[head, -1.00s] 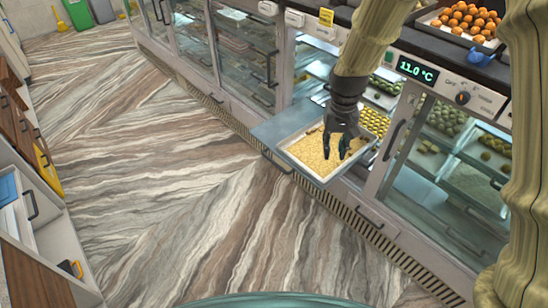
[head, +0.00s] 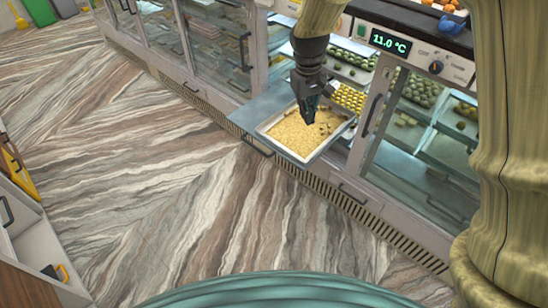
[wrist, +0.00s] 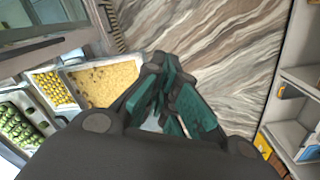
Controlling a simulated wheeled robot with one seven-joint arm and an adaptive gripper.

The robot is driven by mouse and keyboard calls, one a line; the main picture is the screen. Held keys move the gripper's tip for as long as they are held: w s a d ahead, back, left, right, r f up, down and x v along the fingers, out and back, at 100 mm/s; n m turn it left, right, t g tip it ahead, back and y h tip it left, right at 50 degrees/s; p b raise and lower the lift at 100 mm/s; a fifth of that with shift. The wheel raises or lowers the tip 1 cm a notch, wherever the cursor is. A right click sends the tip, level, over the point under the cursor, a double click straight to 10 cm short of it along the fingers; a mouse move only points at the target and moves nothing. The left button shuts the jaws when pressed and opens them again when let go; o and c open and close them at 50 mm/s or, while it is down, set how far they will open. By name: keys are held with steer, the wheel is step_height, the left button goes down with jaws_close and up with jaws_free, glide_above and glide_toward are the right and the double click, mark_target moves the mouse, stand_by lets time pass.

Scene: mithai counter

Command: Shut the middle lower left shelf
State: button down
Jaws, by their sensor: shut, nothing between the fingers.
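The pulled-out shelf (head: 245,114) sticks out of the display counter into the aisle, with a grey metal edge and a dark bar handle (head: 257,146) at its front. On it is a white-rimmed tray (head: 305,158) of yellow crumbly sweets, also in the wrist view (wrist: 105,84). My gripper (head: 308,120) is shut and empty, pointing down over the tray in the head view.
Trays of yellow sweets (head: 349,98) and green sweets (head: 345,63) sit further inside the counter. A glass door (head: 420,135) is to the right, with a temperature display (head: 390,42) above. Open marbled floor (head: 160,190) lies in front; an opposite cabinet (head: 35,245) stands left.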

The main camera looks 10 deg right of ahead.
steer(key=w+a+f+n+t+b, duration=0.1)
steer(key=w+a+f+n+b, duration=0.25)
steer(key=f+n, duration=0.55)
steer(key=w+a+f+n+h+b, duration=0.1)
steer(key=w+a+f+n+b, duration=0.2)
steer(key=f+n, duration=0.6)
steer(key=w+a+f+n+t+b, duration=0.15)
steer(key=w+f+n+b, duration=0.35)
steer(key=f, duration=0.7)
steer(key=w+d+f+p, duration=0.1)
steer(key=d+f, duration=0.3)
steer(key=f, duration=0.5)
steer(key=shift+w+d+f+n+g, duration=0.2)
steer(key=shift+w+f+n+g, duration=0.15)
steer(key=shift+w, duration=0.55)
steer(key=shift+d, duration=0.1)
